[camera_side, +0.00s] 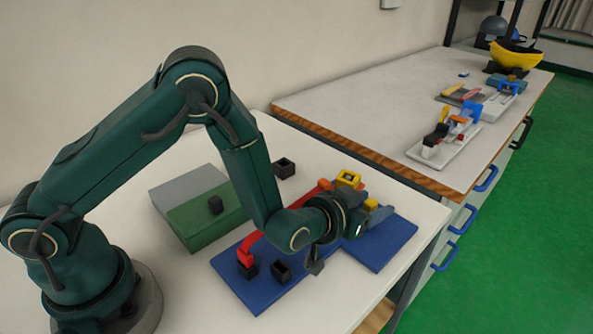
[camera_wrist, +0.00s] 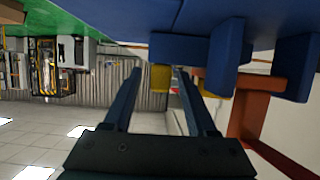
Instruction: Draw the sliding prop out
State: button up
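The tower stands on a blue base plate (camera_side: 385,240), with blue blocks, a red sloping chute (camera_side: 272,232) and a yellow square cup (camera_side: 348,178) on top. A small yellow-orange piece (camera_side: 370,204) shows at its near side, beside my gripper. In the wrist view a yellow block (camera_wrist: 160,78) shows between the fingertips, with blue posts (camera_wrist: 230,57) to its right. It may be the sliding prop; I cannot tell for certain. My gripper (camera_wrist: 160,72) is open, with gaps visible on both sides of the yellow block. My wrist hides part of the tower in the side view.
A green and grey box (camera_side: 205,215) stands left of the tower. Small black open cubes stand behind (camera_side: 284,168) and in front (camera_side: 281,270) of the chute. A second bench (camera_side: 370,100) with other items stands behind. The table's front edge is clear.

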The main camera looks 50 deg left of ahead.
grip_shut()
jog(key=shift+d, duration=0.1)
dwell(1.2)
